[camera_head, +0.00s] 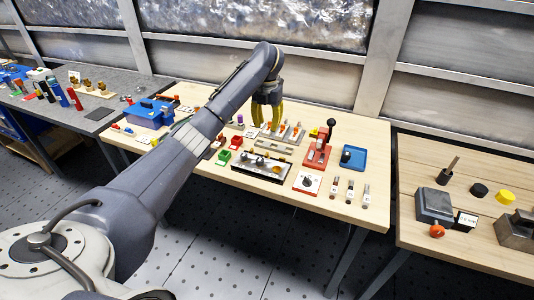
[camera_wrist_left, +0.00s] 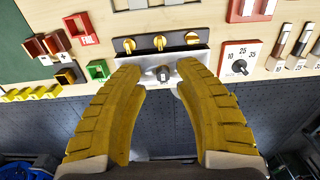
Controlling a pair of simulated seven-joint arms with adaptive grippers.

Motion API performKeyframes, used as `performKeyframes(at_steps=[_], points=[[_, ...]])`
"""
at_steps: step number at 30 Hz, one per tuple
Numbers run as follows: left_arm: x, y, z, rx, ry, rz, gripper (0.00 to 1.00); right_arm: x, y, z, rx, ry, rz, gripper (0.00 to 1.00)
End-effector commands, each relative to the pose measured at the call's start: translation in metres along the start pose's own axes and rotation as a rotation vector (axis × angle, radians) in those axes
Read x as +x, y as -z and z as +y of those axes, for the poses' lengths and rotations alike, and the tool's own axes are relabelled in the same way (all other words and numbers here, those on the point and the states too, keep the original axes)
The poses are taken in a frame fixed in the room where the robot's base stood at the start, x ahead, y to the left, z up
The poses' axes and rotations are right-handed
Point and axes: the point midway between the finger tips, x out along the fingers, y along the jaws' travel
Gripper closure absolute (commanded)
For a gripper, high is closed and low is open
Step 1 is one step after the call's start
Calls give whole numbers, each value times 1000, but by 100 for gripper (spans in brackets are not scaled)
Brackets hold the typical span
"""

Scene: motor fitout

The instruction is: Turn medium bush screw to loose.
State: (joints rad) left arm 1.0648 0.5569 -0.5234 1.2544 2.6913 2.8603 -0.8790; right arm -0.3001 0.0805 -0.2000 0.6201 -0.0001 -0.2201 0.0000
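A fixture with a black back strip (camera_wrist_left: 176,43) shows in the wrist view. It carries a row of three gold bush parts: left (camera_wrist_left: 129,45), middle (camera_wrist_left: 160,42) and right (camera_wrist_left: 192,38). In front of them, a dark grey knob (camera_wrist_left: 163,74) with a light mark sits on a pale plate. I cannot read any setting there. My left gripper (camera_head: 267,120) has yellow fingers, spread apart and pointing down over the bench. In the wrist view its fingertips lie on either side of the knob, with visible gaps; contact is not evident. My right gripper is not in view.
A dial plate marked 10, 25, 35 (camera_wrist_left: 239,58) lies right of the fixture. A green box (camera_wrist_left: 96,70) and reddish boxes (camera_wrist_left: 50,44) stand left. A red lever press (camera_head: 318,150) and a blue block (camera_head: 352,157) stand farther right on the bench.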

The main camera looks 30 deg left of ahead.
Motion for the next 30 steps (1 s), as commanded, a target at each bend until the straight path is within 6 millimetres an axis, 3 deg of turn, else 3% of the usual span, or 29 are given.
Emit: performKeyframes(at_steps=[3,18,30], points=[[24,1,-2,1,4,5,68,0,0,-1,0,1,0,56],[106,1,-1,1,1,4,68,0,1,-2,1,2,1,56],[136,0,0,0,-1,1,68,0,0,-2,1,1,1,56]])
